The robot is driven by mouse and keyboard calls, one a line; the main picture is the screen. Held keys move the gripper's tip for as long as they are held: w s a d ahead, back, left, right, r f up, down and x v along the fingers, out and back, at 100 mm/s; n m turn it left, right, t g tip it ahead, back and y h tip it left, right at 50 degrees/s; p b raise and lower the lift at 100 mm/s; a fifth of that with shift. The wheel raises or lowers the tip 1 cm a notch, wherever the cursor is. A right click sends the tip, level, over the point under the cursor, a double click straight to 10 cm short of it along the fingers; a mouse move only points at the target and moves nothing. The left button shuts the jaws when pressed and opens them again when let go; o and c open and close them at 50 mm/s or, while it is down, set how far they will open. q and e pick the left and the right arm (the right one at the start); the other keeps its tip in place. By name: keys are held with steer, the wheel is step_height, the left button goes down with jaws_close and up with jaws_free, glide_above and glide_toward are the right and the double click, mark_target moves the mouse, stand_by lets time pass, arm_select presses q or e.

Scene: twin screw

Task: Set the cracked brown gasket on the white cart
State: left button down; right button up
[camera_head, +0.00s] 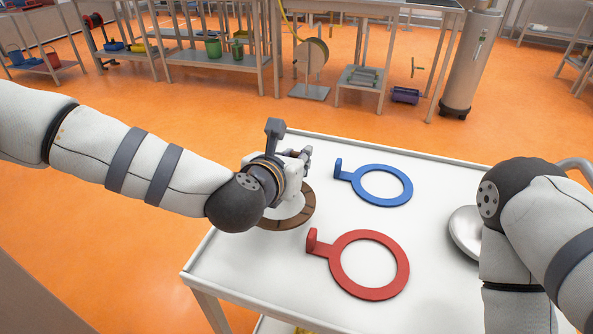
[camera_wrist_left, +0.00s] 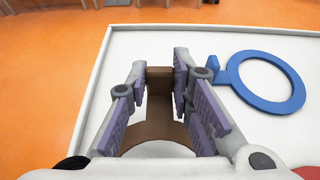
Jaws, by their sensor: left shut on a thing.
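The brown gasket (camera_head: 304,212) is a flat ring with dark crack lines, at the left edge of the white cart (camera_head: 256,262). My left gripper (camera_head: 300,162) is over it and hides much of it. In the left wrist view the left gripper's fingers (camera_wrist_left: 160,84) are on both sides of the gasket's upright brown tab (camera_wrist_left: 158,74), shut on it. Part of the brown ring (camera_wrist_left: 158,132) shows below the tab. I cannot tell whether the ring touches the cart top. My right arm is at the right, but its gripper is not visible.
A blue ring with a tab (camera_head: 385,186) and a red ring with a tab (camera_head: 368,266) lie on the cart. A silver round dish (camera_head: 465,232) is by my right arm. The cart has a low raised rim. Workbenches stand behind on the orange floor.

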arm_select(q)
steer(key=f, duration=0.4)
steer(key=shift+w+d+b, duration=0.1)
steer(key=shift+w+b, duration=0.2)
steer(key=shift+r, duration=0.2)
steer(key=shift+f, duration=0.15)
steer(key=c, duration=1.4)
jaws_free()
arm_select(e)
steer(key=shift+s+f, duration=0.4)
